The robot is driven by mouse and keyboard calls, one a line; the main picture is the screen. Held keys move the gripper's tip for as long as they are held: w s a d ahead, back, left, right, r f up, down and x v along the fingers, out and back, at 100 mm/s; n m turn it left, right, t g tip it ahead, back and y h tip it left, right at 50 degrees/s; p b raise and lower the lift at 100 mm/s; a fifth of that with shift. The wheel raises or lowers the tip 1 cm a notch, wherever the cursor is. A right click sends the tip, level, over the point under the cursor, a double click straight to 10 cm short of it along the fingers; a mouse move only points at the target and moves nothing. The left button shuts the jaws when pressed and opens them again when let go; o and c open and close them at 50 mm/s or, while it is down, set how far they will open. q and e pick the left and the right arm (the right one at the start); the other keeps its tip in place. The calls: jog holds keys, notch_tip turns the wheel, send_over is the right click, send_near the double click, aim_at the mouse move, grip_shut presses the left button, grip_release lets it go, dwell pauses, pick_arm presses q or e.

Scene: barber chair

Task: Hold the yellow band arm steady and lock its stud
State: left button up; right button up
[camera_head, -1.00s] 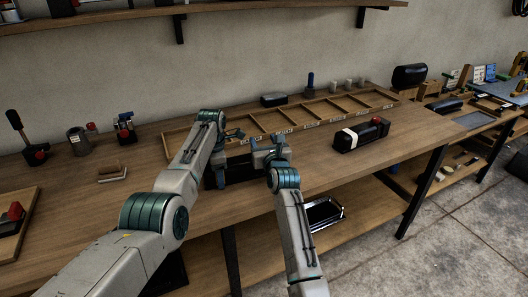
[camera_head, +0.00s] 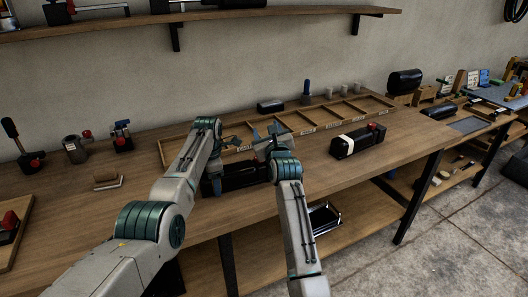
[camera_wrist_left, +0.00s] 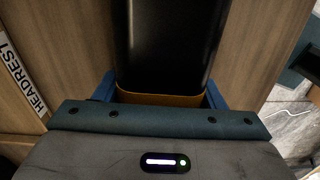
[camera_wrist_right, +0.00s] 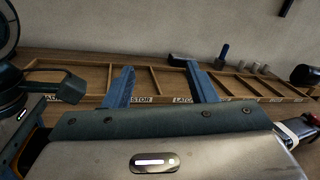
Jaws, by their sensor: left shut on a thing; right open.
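The yellow band arm is a long black padded piece lying on the bench (camera_head: 245,178). In the left wrist view its black pad (camera_wrist_left: 165,45) and yellow band (camera_wrist_left: 160,98) sit between the blue fingers. My left gripper (camera_head: 226,165) is shut on it from above, at the band. My right gripper (camera_head: 270,138) is open and empty, a little above and behind the arm's right part. Its spread fingers (camera_wrist_right: 160,88) show in the right wrist view with nothing between them. I cannot make out the stud; a dark lever-like piece (camera_wrist_right: 62,84) shows at left there.
A shallow wooden labelled tray (camera_head: 320,128) runs along the bench back. A black arm with a white band and red knob (camera_head: 357,141) lies to the right. Tools with red knobs (camera_head: 122,138) stand at left. The bench front right is clear.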

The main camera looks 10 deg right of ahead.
aim_at(265, 165)
jog(key=s+d+r+m+t+y, duration=0.1)
jog(key=d+r+m+t+y, duration=0.2)
jog(key=m, duration=1.4)
jog(key=s+d+m+t+y, duration=0.15)
jog(key=d+m, duration=0.45)
jog(key=m, duration=1)
jog(key=s+f+m+g+y, duration=0.1)
jog(key=f+m+g, duration=0.3)
jog(key=m, duration=0.7)
jog(key=s+f+m+g+y, duration=0.2)
jog(key=f+m+g+y, duration=0.2)
jog(key=m, duration=0.7)
jog(key=s+f+m+g+y, duration=0.1)
jog(key=f+m+g+y, duration=0.2)
jog(key=m, duration=0.7)
jog(key=shift+s+d+f+m+g+y, duration=0.1)
jog(key=shift+s+f+m+g+y, duration=0.1)
jog(key=shift+f+g, duration=0.3)
jog(key=shift+s+f+m+g+y, duration=0.15)
jog(key=shift+f+m+g, duration=0.1)
jog(key=shift+f, duration=0.3)
jog(key=shift+w+a+n, duration=0.25)
jog(key=shift+w+a, duration=0.05)
jog(key=shift+a, duration=0.1)
jog(key=x, duration=1.1)
jog(key=shift+f, duration=0.15)
